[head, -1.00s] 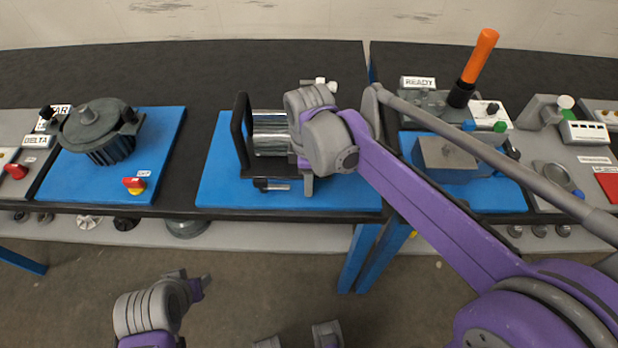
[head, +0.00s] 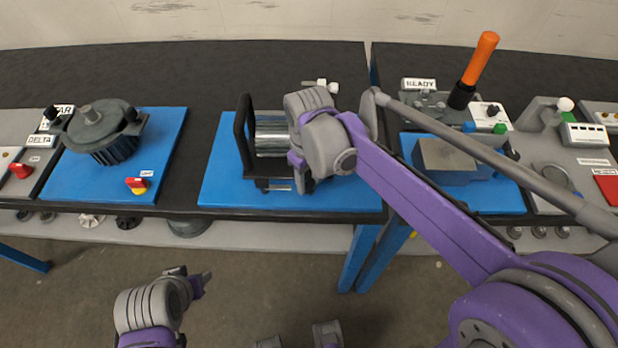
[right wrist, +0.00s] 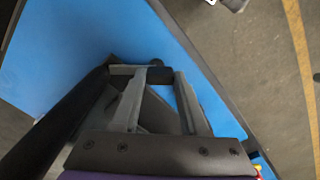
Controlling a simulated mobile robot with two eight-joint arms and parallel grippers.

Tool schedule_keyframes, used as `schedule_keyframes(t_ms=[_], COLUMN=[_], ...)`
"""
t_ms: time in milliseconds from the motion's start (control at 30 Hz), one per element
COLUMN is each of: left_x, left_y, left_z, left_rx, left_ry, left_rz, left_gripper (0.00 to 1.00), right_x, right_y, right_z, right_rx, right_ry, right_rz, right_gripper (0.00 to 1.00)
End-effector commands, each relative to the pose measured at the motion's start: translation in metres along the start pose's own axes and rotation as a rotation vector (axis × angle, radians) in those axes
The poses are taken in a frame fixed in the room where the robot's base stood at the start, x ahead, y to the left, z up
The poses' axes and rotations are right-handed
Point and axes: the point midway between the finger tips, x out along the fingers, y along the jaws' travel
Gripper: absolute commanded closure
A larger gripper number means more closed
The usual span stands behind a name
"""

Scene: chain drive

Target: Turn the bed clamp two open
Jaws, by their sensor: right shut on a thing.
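The metal roller (head: 271,135) in its black frame (head: 243,130) stands on the blue mat of the middle bench. A small clamp handle (head: 277,186) shows low at the front of this frame, partly hidden by my right wrist. My right gripper (head: 303,184) is beside the frame's front right. In the right wrist view, its fingers (right wrist: 160,92) point at the blue mat and are shut on a small dark clamp part (right wrist: 158,75). Their exact contact is hard to see. My left gripper (head: 200,283) hangs low in front of the benches, away from the clamp; its jaw gap is unclear.
A motor (head: 102,130) stands on the left blue mat (head: 165,145). On the right bench are a grey block (head: 447,155), an orange-handled lever (head: 480,60) and a READY sign (head: 418,83). The mat's right part (head: 355,190) is clear.

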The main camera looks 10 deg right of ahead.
Motion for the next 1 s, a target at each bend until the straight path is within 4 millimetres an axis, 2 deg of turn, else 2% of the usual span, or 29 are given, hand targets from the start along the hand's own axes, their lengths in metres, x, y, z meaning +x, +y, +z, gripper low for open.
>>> schedule_keyframes(t_ms=[600, 1000], left_x=[-0.0042, -0.0051], left_y=[0.0, 0.0], left_z=[-0.0033, -0.0041], left_rx=[0.0, 0.0], left_ry=[0.002, 0.003], left_rz=[0.0, 0.0], left_gripper=[0.5, 0.5], right_x=[-0.0003, -0.0001], right_y=[0.0009, 0.0014], right_z=[-0.003, -0.0035], right_rx=[0.551, 0.735], right_ry=[0.001, 0.001], right_rz=[0.0, 0.0], right_gripper=[1.0, 1.0])
